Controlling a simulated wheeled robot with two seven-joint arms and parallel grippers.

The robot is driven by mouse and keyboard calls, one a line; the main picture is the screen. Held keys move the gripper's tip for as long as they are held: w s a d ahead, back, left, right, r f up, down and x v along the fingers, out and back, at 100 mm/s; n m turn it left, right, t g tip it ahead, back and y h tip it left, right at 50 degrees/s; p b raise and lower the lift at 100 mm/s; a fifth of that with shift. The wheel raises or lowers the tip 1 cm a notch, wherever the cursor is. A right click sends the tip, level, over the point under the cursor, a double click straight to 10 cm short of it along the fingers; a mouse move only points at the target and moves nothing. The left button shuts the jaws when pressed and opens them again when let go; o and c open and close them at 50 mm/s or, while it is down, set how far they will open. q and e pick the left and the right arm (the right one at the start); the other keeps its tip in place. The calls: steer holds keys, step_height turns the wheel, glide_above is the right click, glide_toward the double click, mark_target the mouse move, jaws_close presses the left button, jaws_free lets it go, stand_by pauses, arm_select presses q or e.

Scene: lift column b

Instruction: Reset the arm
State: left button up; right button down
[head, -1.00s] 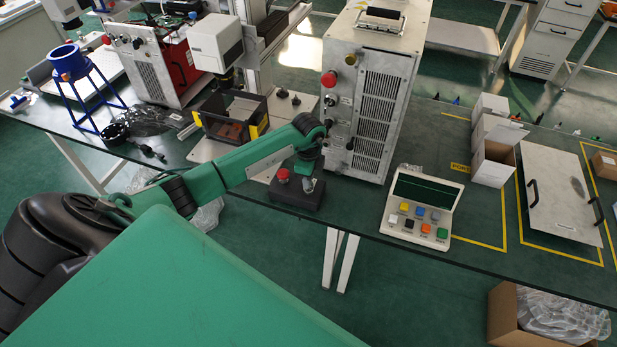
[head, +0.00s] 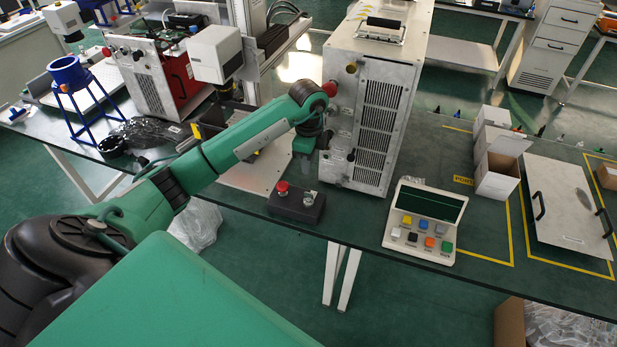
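My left arm comes in from the left, and its wrist bends down at the front of the grey cabinet (head: 372,110). My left gripper (head: 303,152) hangs below the wrist, pointing down, above and behind the black button box (head: 297,206) and apart from it. Its fingers are too small and hidden to tell whether they are open or shut. The box lies near the table's front edge with a red button (head: 282,187) and a second, paler control (head: 309,198) on top. My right gripper is not in view.
A panel with coloured buttons (head: 425,222) lies right of the cabinet. Open white boxes (head: 497,178) and a grey plate with handles (head: 566,205) are further right. A blue ring stand (head: 68,72) is at the left. The table (head: 352,222) is clear between button box and panel.

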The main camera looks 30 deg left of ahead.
arm_select(q)
steer(key=shift+r, duration=0.9)
steer(key=shift+d, duration=0.1)
